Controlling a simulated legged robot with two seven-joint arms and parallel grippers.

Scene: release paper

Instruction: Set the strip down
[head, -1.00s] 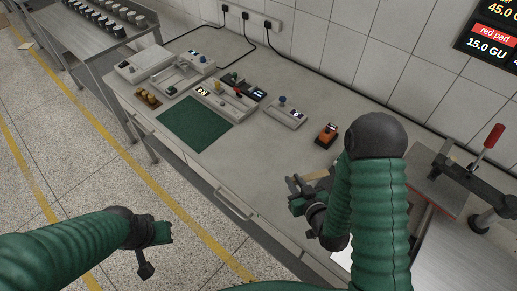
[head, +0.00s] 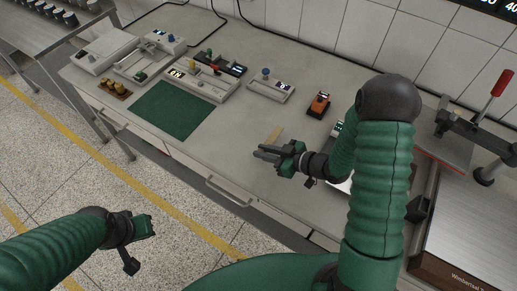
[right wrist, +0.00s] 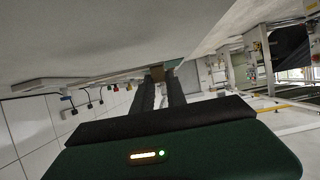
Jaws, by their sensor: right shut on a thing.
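A tan strip (head: 275,134) shows beside the fingers of my right gripper (head: 266,153), over the grey bench top. In the right wrist view, a small brownish piece of the strip (right wrist: 158,73) sits at the tips of the two dark fingers (right wrist: 159,90). My right gripper is shut on it; the fingers hide part of the strip. I cannot tell whether the strip touches the bench. My left gripper (head: 143,226) is over the floor in front of the bench, away from the strip; its fingers are too small to read.
A green mat (head: 172,109) lies on the bench (head: 225,130) at left. An orange device (head: 318,104) and a grey device with a blue knob (head: 268,86) stand behind the right gripper. A red-handled press (head: 480,120) stands at right. The bench between mat and gripper is clear.

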